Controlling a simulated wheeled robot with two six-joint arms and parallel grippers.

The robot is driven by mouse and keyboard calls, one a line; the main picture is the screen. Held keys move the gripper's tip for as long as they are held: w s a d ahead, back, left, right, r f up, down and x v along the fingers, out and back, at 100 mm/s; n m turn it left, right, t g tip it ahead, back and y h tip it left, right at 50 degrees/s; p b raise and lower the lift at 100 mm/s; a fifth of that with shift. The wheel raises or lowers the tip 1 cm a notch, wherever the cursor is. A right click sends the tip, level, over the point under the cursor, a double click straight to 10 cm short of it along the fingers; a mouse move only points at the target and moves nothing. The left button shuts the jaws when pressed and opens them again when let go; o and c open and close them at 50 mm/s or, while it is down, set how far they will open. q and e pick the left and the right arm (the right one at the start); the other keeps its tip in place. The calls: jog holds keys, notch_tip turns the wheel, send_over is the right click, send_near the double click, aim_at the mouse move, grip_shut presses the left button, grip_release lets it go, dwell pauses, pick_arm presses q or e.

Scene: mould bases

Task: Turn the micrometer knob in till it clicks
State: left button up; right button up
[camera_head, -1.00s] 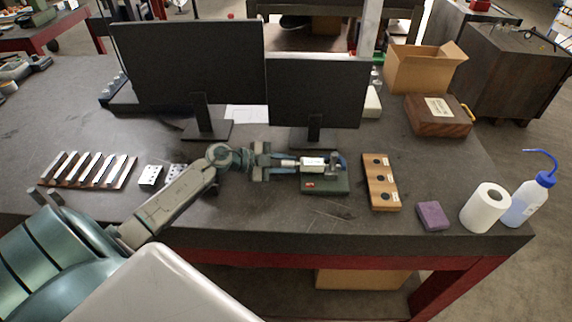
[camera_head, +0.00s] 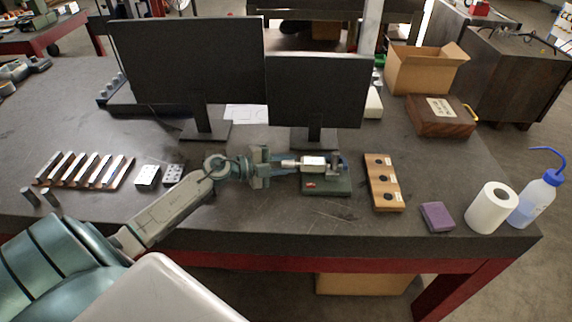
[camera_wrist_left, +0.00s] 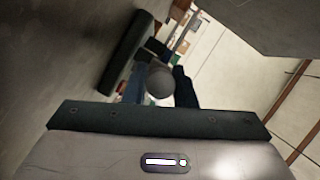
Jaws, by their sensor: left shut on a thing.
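The micrometer (camera_head: 313,161) lies in its stand on a green base (camera_head: 327,188), with its knob end toward the left. My left gripper (camera_head: 283,165) comes in from the left and is shut on the knob, in line with the micrometer. In the left wrist view the round grey end of the knob (camera_wrist_left: 160,82) shows between the two dark fingers. The fingers hide much of the knob, and its scale is too small to read. My right gripper is in neither view.
Two monitors (camera_head: 190,62) stand behind the micrometer. A wooden block with dark holes (camera_head: 384,181) is to its right, then a purple block (camera_head: 437,216), a paper roll (camera_head: 491,207) and a wash bottle (camera_head: 538,199). Several metal bars (camera_head: 85,169) lie at left. The table front is clear.

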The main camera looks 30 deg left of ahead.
pick_arm(q)
jog(key=o, duration=1)
jog(key=shift+s+a, duration=0.25)
jog(key=shift+s, duration=0.05)
jog(key=b+v, duration=0.2)
jog(key=v, duration=0.2)
jog(key=shift+s+a, duration=0.2)
jog(key=shift+s, duration=0.1)
jog(key=shift+b+v, duration=0.3)
jog(key=shift+v, duration=0.65)
jog(key=shift+r, duration=0.1)
